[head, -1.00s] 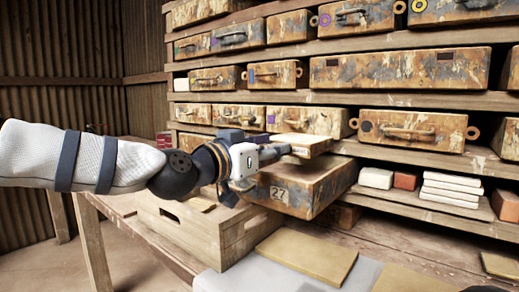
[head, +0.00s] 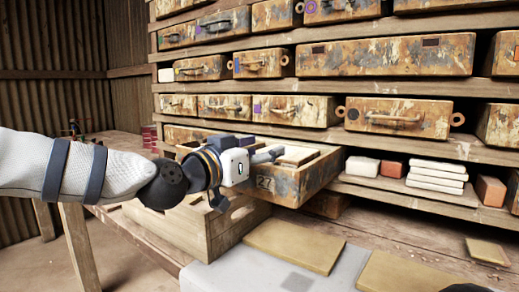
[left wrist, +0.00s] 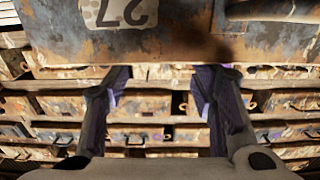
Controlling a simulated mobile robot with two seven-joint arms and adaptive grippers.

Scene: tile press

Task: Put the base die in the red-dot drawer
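A drawer labelled 27 (head: 264,183) is pulled out of the rack. A pale flat block (head: 297,155) that may be the base die lies inside it, partly hidden by the drawer walls. My left gripper (head: 272,154) is at the drawer's front edge, close to the block. The left wrist view shows its two fingers (left wrist: 160,78) spread apart with nothing between them, and the upside-down 27 label (left wrist: 120,12) at the top. I cannot make out a red dot on the open drawer. My right gripper is not in view.
Rusty closed drawers (head: 397,117) fill the rack. White blocks (head: 436,174) and reddish blocks (head: 391,168) sit on the lower shelf. A wooden crate (head: 195,232) stands under the open drawer. Tan boards (head: 293,246) lie on the bench.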

